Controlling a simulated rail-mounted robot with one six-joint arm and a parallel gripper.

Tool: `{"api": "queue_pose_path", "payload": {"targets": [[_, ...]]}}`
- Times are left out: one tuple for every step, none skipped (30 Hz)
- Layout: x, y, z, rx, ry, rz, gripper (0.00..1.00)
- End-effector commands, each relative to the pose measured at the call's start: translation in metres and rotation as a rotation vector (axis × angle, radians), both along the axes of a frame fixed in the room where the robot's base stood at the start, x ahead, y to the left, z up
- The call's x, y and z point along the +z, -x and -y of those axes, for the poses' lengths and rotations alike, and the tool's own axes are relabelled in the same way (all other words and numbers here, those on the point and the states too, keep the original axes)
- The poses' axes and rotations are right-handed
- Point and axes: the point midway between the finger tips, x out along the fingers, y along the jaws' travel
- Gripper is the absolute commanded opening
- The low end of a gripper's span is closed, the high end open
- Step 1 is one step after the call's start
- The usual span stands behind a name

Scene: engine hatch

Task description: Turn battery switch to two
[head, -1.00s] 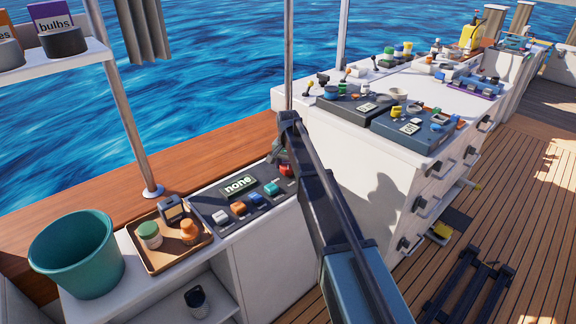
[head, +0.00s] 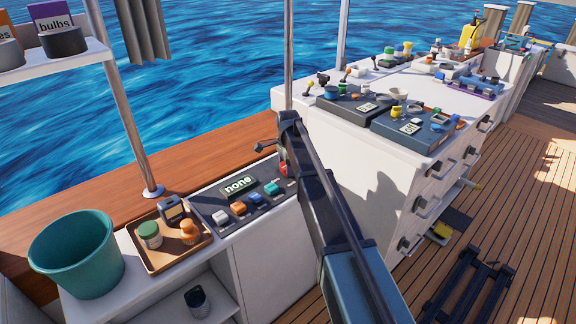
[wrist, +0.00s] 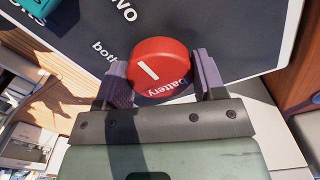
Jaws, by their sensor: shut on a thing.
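The battery switch is a round red knob (wrist: 160,65) with a white line and the word "battery" on it. In the wrist view its white line slants to the upper left. My gripper (wrist: 161,80) is shut on the knob, with one finger on each side. Printed labels beside it are partly cut off; one ends in "wo" (wrist: 124,12), and another starts with "bo" (wrist: 103,47). In the head view only a sliver of the red knob (head: 284,169) shows beside my arm. The panel's display (head: 238,185) reads "none".
The dark panel (head: 210,203) also carries white, orange, blue and teal switches. A wooden tray (head: 158,262) with jars and a teal bucket (head: 75,252) stand to its left. A white cabinet (head: 345,150) with more panels stands to the right.

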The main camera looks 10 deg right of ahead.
Motion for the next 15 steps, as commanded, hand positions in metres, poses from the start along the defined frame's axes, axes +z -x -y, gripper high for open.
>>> {"api": "queue_pose_path", "payload": {"targets": [[-0.0004, 0.0012, 0.0002, -0.015, 0.0, -0.002, 0.4], [-0.0004, 0.0012, 0.0002, -0.023, 0.0, -0.002, 0.4], [-0.0004, 0.0012, 0.0002, -0.033, 0.0, -0.002, 0.4], [-0.0004, 0.0012, 0.0002, -0.039, 0.0, -0.002, 0.4], [-0.0004, 0.0012, 0.0002, -0.044, 0.0, -0.002, 0.4], [-0.0004, 0.0012, 0.0002, -0.049, 0.0, -0.002, 0.4], [-0.0004, 0.0012, 0.0002, -0.052, 0.0, -0.002, 0.4], [-0.0004, 0.0012, 0.0002, -0.055, 0.0, -0.002, 0.4], [-0.0003, 0.0012, 0.0002, -0.057, 0.0, -0.002, 0.4], [-0.0003, 0.0012, 0.0002, -0.059, 0.0, -0.002, 0.4], [-0.0003, 0.0012, 0.0002, -0.059, 0.0, -0.002, 0.4], [-0.0003, 0.0012, 0.0002, -0.06, 0.0, -0.002, 0.4], [-0.0003, 0.0011, 0.0002, -0.06, 0.0, -0.002, 0.4], [-0.0003, 0.0012, 0.0003, -0.06, 0.0, -0.002, 0.4], [-0.0003, 0.0012, 0.0003, -0.06, 0.0, -0.002, 0.4]]}}
